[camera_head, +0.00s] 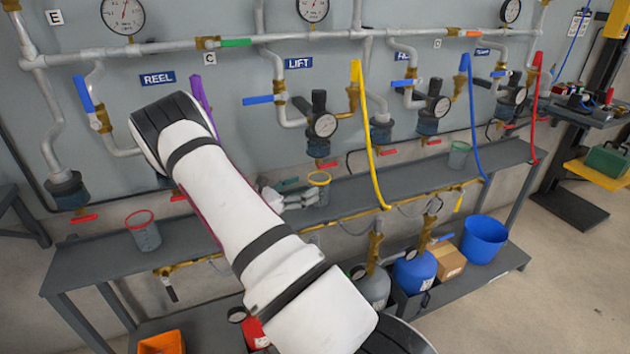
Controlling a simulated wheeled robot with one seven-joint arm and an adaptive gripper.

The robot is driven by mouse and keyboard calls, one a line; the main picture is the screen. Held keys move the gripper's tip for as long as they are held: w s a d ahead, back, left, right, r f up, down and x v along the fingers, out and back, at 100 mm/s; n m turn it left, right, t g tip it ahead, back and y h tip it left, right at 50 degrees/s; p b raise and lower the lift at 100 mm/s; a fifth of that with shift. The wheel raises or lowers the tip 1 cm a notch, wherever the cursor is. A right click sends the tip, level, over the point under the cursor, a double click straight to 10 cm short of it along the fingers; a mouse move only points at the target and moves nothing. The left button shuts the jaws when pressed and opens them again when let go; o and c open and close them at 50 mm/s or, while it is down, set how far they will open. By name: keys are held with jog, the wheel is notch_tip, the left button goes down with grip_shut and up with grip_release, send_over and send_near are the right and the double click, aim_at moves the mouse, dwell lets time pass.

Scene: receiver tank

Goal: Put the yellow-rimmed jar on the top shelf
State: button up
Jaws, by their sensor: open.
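The clear jar with the yellow rim (319,179) stands upright on the long dark grey bench (400,182), near the middle of the view. My gripper (300,196) is open, just left of the jar and low by the bench top. Its fingertips reach towards the jar's side; I cannot tell whether they touch it or stand around it. My white arm hides most of the gripper's base. At the far right, a rack has a dark upper shelf (612,122) bearing several small items, and a yellow lower shelf (575,166) with a green box.
A red-rimmed jar (143,232) stands left on the bench, a green-rimmed jar (459,155) right. A yellow hose (368,140) hangs just right of the yellow-rimmed jar. Pipes and valves line the wall. A blue bucket (484,240) and a cardboard box (449,262) sit below.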

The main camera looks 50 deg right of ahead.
jog(key=v, duration=0.5)
jog(key=shift+w+a+p, duration=0.1)
jog(key=shift+a+p, duration=0.1)
jog(key=shift+p, duration=0.15)
